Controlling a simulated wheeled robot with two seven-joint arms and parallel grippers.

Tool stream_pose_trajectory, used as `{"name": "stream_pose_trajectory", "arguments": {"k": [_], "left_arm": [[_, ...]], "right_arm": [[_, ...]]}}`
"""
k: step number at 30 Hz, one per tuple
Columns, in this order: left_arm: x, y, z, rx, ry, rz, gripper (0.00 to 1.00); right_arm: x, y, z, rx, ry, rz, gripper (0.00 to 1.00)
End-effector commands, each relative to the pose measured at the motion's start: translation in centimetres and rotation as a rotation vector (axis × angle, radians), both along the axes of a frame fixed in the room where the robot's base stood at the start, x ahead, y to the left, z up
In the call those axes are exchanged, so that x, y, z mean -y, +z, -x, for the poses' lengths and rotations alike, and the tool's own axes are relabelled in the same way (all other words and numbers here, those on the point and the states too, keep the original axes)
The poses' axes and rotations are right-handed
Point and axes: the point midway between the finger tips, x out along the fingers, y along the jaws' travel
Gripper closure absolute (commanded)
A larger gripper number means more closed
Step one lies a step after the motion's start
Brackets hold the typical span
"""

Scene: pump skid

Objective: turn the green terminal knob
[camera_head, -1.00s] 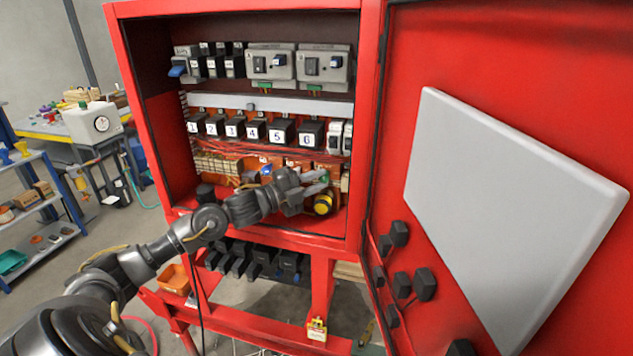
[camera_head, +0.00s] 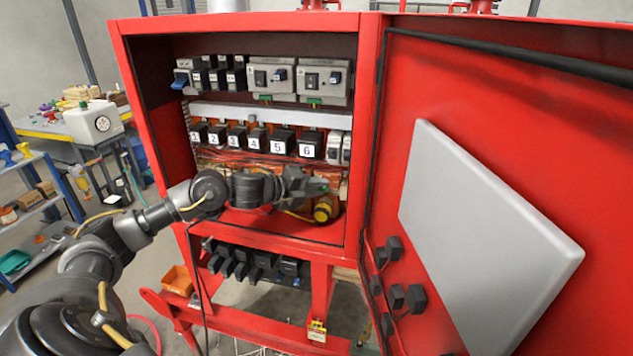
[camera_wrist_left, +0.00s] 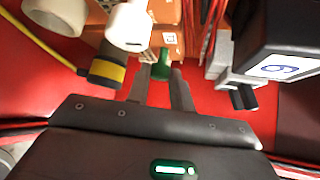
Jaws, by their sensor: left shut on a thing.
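The green terminal knob (camera_wrist_left: 162,66) shows in the left wrist view between the tips of my two fingers, in front of an orange terminal block (camera_wrist_left: 166,38). My left gripper (camera_wrist_left: 161,74) is shut on the knob. In the head view my left gripper (camera_head: 316,187) reaches into the lower part of the red cabinet, and its hand and arm hide most of the terminal row behind it. My right gripper is in neither view.
A yellow-and-black cylinder (camera_wrist_left: 106,69) sits close left of my fingers; it also shows in the head view (camera_head: 324,211). A black block numbered 6 (camera_wrist_left: 277,45) is close on the right. The open red door (camera_head: 480,110) stands right of the cabinet.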

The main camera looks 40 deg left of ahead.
Motion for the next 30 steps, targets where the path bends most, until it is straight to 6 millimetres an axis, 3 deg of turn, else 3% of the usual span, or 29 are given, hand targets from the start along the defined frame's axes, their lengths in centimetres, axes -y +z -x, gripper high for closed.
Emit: {"name": "stream_pose_trajectory", "arguments": {"k": [3,12,30], "left_arm": [[0.1,0.8,-0.1,-0.037,-0.001,-0.105,1.00],[0.5,1.0,-0.2,-0.128,-0.003,-0.374,1.00],[1.1,1.1,-0.5,-0.290,0.000,-0.843,1.00]], "right_arm": [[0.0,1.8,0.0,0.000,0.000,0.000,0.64],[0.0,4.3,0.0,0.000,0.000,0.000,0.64],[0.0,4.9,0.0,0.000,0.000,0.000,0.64]]}}
